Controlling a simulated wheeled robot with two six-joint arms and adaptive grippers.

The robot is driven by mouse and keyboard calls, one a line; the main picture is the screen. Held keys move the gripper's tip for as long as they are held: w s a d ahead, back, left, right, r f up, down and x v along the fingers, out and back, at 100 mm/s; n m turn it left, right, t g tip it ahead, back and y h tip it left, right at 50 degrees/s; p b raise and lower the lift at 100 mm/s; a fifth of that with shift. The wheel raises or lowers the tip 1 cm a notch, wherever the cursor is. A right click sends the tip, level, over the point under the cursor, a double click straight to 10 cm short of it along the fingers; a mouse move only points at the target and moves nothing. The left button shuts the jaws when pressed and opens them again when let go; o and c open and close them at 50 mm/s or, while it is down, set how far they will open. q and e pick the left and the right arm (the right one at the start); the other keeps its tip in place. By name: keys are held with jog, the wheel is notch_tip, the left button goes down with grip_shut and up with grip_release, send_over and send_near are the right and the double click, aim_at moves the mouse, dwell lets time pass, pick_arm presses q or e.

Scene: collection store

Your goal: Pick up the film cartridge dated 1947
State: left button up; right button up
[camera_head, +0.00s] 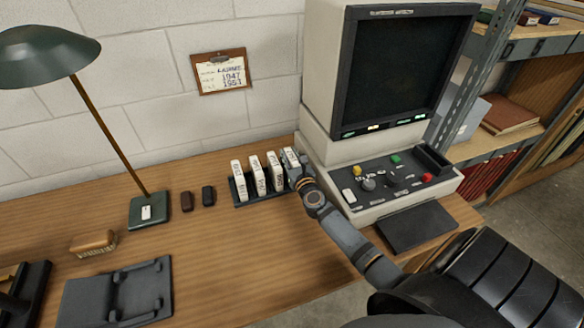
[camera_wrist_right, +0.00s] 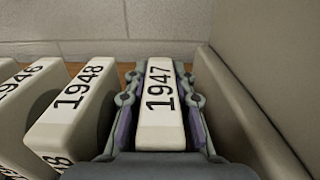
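The film cartridge dated 1947 (camera_wrist_right: 159,105) is a white upright block with black figures on its top edge. In the head view it is the rightmost cartridge (camera_head: 290,157) in a dark rack (camera_head: 241,196), partly hidden by my right gripper (camera_head: 296,168). In the right wrist view, the fingers of my right gripper (camera_wrist_right: 160,100) stand on both sides of it, with narrow dark gaps beside it; the gripper looks open around it. A cartridge marked 1948 (camera_wrist_right: 75,105) stands just left of the left finger. My left gripper is not in view.
A grey viewer housing (camera_head: 325,150) stands close right of the rack; its side wall (camera_wrist_right: 245,110) is near the right finger. More white cartridges (camera_head: 258,176) stand to the left. A lamp base (camera_head: 150,211) and two small dark blocks (camera_head: 187,201) lie further left.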

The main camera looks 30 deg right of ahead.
grip_shut()
